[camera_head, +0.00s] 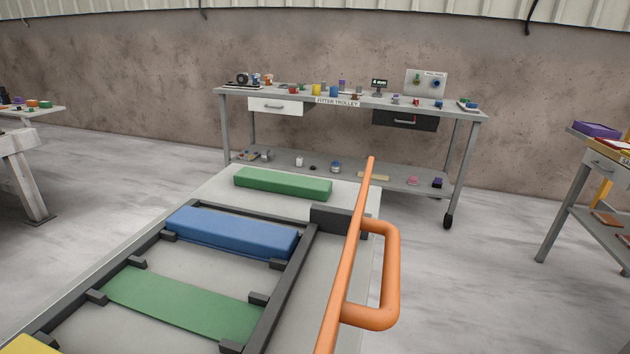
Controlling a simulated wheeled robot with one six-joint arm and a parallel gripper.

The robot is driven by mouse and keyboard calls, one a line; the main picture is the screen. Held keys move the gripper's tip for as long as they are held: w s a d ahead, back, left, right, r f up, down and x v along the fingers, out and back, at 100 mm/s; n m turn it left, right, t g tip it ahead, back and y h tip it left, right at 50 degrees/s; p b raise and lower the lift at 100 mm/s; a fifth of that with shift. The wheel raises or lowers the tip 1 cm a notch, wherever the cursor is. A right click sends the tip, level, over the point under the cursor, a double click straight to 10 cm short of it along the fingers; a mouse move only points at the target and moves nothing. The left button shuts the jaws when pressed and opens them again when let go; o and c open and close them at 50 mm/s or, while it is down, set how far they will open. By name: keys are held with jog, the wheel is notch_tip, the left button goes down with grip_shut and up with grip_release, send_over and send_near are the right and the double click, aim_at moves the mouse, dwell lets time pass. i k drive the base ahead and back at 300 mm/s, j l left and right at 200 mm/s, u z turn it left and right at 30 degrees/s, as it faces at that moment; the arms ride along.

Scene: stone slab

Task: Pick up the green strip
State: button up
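A long green strip (283,184) with rounded edges lies flat at the far end of the pale slab (225,191), outside the dark frame. A second green piece (183,304), flat and thin-looking, lies across the frame nearer to me, between dark corner brackets. I cannot tell whether it is a loose strip or a coloured marking. A thick blue block (232,233) lies across the frame between the two green pieces. My gripper is not visible in this view, so whether it holds anything is hidden.
An orange bar with a looped handle (385,275) rises along the slab's right side. The dark frame (280,310) has raised rails and brackets. Yellow (20,345) shows bottom left. A cluttered grey trolley (350,98) stands behind; another table (590,165) stands right. Floor between is clear.

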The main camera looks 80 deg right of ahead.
aim_at(318, 190)
jog(key=z, duration=1.85)
